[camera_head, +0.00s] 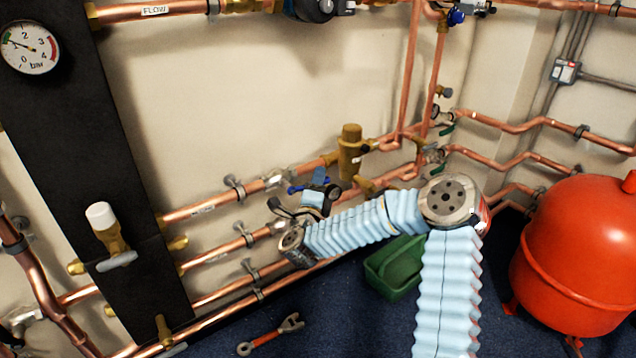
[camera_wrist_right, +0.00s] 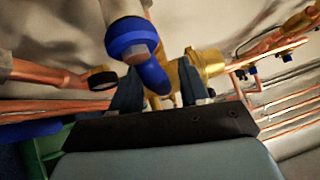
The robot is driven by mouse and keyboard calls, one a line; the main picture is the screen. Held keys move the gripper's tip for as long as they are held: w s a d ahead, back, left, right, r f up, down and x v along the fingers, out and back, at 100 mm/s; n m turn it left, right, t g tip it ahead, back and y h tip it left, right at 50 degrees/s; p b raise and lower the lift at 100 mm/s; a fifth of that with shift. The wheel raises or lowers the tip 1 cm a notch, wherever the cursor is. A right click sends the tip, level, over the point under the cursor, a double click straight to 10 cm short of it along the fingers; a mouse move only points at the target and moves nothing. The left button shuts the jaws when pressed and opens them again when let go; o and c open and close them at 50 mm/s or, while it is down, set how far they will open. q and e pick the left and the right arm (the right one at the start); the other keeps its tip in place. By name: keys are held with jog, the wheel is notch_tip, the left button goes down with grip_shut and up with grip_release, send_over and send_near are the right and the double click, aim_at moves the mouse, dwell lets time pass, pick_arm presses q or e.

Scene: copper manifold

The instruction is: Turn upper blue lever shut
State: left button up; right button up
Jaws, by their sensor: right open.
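The blue lever (camera_wrist_right: 135,40) is in the right wrist view on a valve with a pale body, and its rounded end points down toward the jaws. My right gripper (camera_wrist_right: 158,82) is open, with one dark finger on each side of the lever's end. I cannot tell whether either finger touches it. In the head view, blue lever parts (camera_head: 296,189) show at the wall pipes, just left of my right gripper (camera_head: 319,182), which partly hides the valve. My left gripper is out of view.
Copper pipes (camera_head: 205,209) run along the wall around the valve. A brass fitting (camera_head: 350,155) stands close to the right. A green tray (camera_head: 396,268) and a red wrench (camera_head: 270,335) lie on the blue floor. A red tank (camera_head: 575,255) stands at the right.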

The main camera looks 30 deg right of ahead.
grip_shut()
dwell(0.5)
